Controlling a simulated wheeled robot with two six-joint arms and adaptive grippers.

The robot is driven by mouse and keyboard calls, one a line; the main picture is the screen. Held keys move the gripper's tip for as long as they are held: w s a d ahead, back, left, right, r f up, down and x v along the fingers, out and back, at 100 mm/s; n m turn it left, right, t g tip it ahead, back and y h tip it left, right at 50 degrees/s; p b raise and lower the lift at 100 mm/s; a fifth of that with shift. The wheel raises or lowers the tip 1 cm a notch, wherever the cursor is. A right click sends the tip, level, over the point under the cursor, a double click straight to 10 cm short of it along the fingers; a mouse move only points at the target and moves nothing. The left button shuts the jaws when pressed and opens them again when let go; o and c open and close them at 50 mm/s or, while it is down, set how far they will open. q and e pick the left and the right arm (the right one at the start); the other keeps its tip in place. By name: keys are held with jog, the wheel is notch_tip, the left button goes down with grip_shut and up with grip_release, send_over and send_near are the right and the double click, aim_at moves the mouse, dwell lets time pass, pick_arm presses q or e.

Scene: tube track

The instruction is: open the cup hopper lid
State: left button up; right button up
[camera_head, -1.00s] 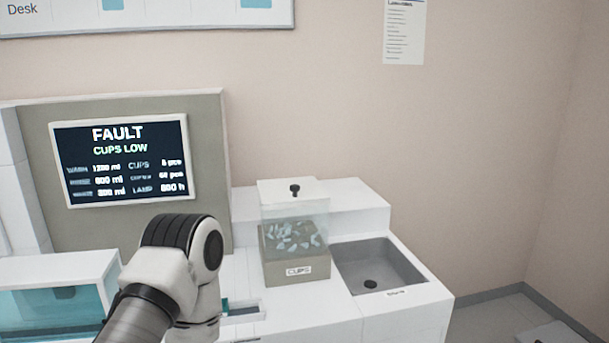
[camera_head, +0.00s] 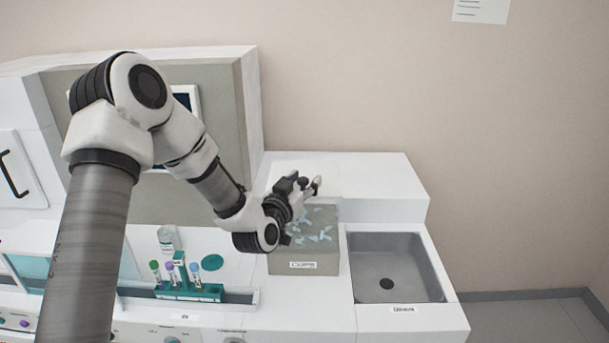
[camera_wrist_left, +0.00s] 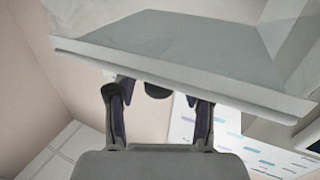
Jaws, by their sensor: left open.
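The cup hopper (camera_head: 305,262) is a beige box with a CUPS label, with a clear upper part and pale blue cups inside. In the left wrist view the lid (camera_wrist_left: 180,50) is a grey slab just beyond the open fingers (camera_wrist_left: 158,97). The dark knob (camera_wrist_left: 157,90) shows between them, with gaps on both sides. My right gripper is not in view.
A grey sink (camera_head: 390,270) is right of the hopper. A teal rack (camera_head: 190,290) with capped tubes and a small bottle (camera_head: 168,240) stand to its left. My left arm covers much of the screen (camera_head: 183,98). The white counter behind the hopper is clear.

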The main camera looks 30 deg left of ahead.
pick_arm(q)
jog(key=shift+w+a+f, duration=0.1)
jog(key=shift+w, duration=0.2)
jog(key=shift+s+r, duration=0.35)
jog(key=shift+s, duration=0.15)
jog(key=shift+s+r, duration=0.1)
jog(key=shift+s, duration=0.05)
jog(key=c, duration=0.5)
grip_shut()
